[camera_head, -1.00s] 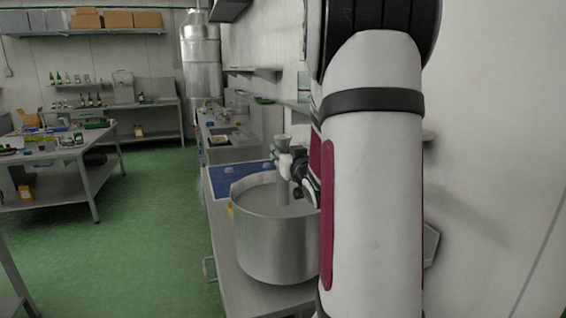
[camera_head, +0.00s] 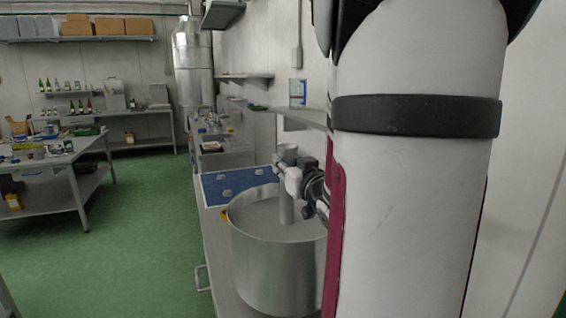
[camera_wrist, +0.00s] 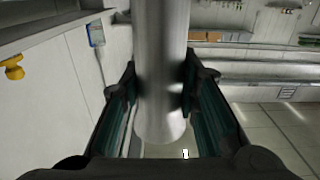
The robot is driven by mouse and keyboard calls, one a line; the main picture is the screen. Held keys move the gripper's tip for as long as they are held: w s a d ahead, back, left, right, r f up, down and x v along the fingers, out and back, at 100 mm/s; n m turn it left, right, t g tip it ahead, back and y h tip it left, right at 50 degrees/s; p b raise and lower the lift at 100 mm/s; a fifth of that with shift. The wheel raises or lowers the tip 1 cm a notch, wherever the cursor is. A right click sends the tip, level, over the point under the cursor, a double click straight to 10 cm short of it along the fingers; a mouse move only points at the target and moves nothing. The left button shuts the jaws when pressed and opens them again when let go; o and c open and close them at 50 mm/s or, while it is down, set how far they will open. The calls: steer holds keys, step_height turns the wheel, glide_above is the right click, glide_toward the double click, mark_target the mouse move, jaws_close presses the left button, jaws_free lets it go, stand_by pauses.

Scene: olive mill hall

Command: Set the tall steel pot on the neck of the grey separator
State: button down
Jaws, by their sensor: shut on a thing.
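My gripper (camera_head: 300,184) is shut on a slim, upright steel cylinder (camera_head: 286,207), which looks like the tall steel pot. A wider grey, cup-like top (camera_head: 287,152) shows above the fingers. In the wrist view, the steel cylinder (camera_wrist: 162,70) stands between the two dark fingers of my gripper (camera_wrist: 160,95), its lower end visible. In the head view, its lower end overlaps the mouth of a wide steel drum (camera_head: 270,265); I cannot tell whether it is inside or above it. I cannot make out the grey separator's neck for certain.
A blue mat (camera_head: 222,186) lies on the bench behind the drum. A wall shelf (camera_head: 305,116) is close to the right. A cluttered steel table (camera_head: 88,190) stands at left, and the green floor (camera_head: 140,235) between is clear. My arm hides much of the right side.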

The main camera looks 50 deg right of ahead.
steer(key=shift+s+a+r+b, duration=0.2)
steer(key=shift+s+a+b, duration=0.1)
steer(key=shift+b, duration=0.25)
steer(key=shift+s+a+b, duration=0.1)
steer(key=shift+s+b, duration=0.05)
steer(key=shift+b, duration=0.4)
